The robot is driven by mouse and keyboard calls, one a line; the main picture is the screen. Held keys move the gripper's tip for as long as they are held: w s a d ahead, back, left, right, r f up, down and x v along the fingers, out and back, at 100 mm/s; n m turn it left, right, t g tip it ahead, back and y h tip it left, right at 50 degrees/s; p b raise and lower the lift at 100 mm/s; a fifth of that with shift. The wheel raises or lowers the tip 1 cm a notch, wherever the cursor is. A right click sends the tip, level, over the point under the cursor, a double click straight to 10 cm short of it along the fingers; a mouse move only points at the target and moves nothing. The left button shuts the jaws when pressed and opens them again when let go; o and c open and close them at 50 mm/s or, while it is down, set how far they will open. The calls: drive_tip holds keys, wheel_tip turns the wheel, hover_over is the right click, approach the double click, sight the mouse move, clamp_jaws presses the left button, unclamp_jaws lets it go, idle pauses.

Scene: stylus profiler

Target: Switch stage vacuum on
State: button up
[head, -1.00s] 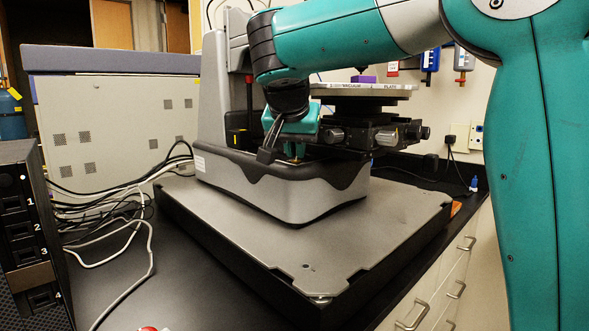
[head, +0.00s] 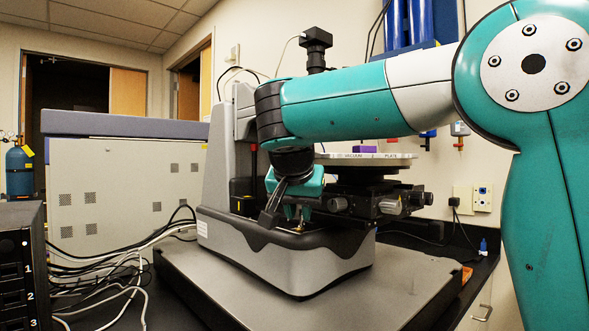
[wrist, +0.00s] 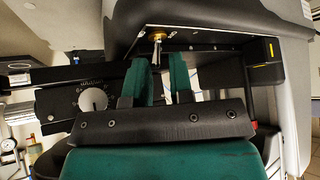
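The stage vacuum switch appears to be the small toggle in the wrist view, with a brass collar (wrist: 157,36) and a thin metal lever (wrist: 156,55) under the machine's dark housing. My gripper (wrist: 160,64) has its two green fingers on either side of the lever, with a gap between them. I cannot tell if either finger touches it. In the head view my gripper (head: 297,211) points down at the front of the grey profiler base (head: 290,263), below the stage plate (head: 395,160). The switch is mostly hidden there.
A dial knob (wrist: 93,99) on a black stage block sits left of the fingers in the wrist view. Stage knobs (head: 390,206) stand close to the right of my gripper. A purple block (head: 365,149) rests on the plate. Cables (head: 120,265) lie at the left.

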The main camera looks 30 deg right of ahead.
drive_tip(key=p+v, duration=0.5)
drive_tip(key=v, duration=1)
drive_tip(key=shift+r+p, duration=0.2)
drive_tip(key=shift+p, duration=0.1)
drive_tip(key=shift+s, duration=0.15)
drive_tip(key=s+a+f+n+y+p, duration=0.15)
drive_tip(key=a+f+n+y, duration=0.25)
drive_tip(key=f+n, duration=0.75)
drive_tip(key=s+a+f+n+g+y, duration=0.2)
drive_tip(key=s+f, duration=0.3)
drive_tip(key=s, duration=0.3)
drive_tip(key=s+a+f+n+g+y, duration=0.2)
drive_tip(key=s+a+f+g+y, duration=0.1)
drive_tip(key=s+a+f, duration=0.2)
drive_tip(key=s, duration=0.2)
drive_tip(key=shift+s+f+p, duration=0.2)
drive_tip(key=shift+s+p, duration=0.1)
drive_tip(key=shift+s, duration=0.1)
